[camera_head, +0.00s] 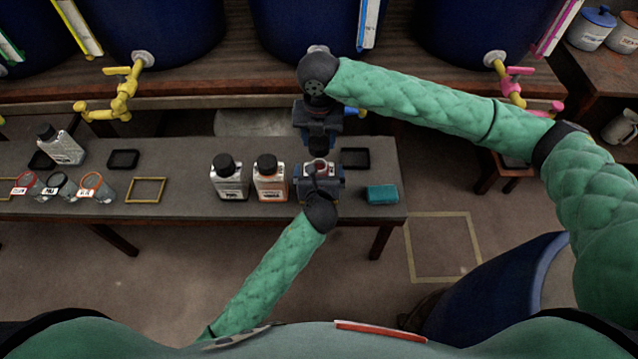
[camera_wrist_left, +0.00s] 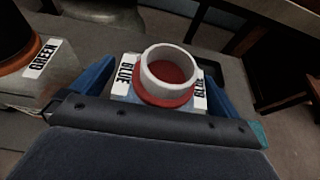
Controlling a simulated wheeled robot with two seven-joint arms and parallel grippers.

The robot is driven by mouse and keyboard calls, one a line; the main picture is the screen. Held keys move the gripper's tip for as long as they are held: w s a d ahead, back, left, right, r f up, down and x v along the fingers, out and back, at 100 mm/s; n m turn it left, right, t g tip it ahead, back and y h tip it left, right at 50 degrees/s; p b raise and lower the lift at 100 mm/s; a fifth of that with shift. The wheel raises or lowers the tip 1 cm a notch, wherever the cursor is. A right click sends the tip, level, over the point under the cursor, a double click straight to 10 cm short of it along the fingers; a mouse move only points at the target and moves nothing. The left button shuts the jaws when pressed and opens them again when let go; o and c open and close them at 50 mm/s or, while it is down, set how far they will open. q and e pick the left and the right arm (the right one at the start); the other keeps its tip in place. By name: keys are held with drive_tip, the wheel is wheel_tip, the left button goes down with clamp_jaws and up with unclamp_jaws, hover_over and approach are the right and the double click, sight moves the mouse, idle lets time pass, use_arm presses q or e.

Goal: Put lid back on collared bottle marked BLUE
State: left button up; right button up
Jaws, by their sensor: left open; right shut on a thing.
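The collared bottle marked BLUE (camera_head: 319,164) stands uncapped on the narrow table; the left wrist view shows its open white neck (camera_wrist_left: 168,66), red collar (camera_wrist_left: 165,96) and BLUE label (camera_wrist_left: 124,75). My left gripper (camera_head: 321,178) is open, its blue fingers on either side of the bottle. My right gripper (camera_head: 319,133) comes from the far side and is shut on a black lid (camera_head: 319,146), just beyond the bottle's mouth in the head view. The lid's exact height above the neck is unclear. The right gripper and lid are not seen in the left wrist view.
Two black-capped bottles stand left: one with an orange collar (camera_head: 269,179), one plain (camera_head: 229,178). A blue sponge (camera_head: 382,193) lies right, near a black square tray (camera_head: 356,157). Beakers (camera_head: 61,187) and a white bottle (camera_head: 62,146) are far left. Taps (camera_head: 122,95) overhang behind.

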use_arm(q)
drive_tip(key=shift+w+f, duration=0.2)
drive_tip(key=shift+w, duration=0.3)
drive_tip(key=shift+c, duration=0.2)
drive_tip(key=c, duration=1.3)
drive_tip(key=shift+c, duration=0.2)
use_arm(e)
hover_over(319, 166)
drive_tip(key=shift+w+f, duration=0.1)
drive_tip(key=shift+f, duration=2.35)
drive_tip(key=shift+f, duration=0.9)
drive_tip(key=shift+f, duration=0.75)
drive_tip(key=o, duration=1.1)
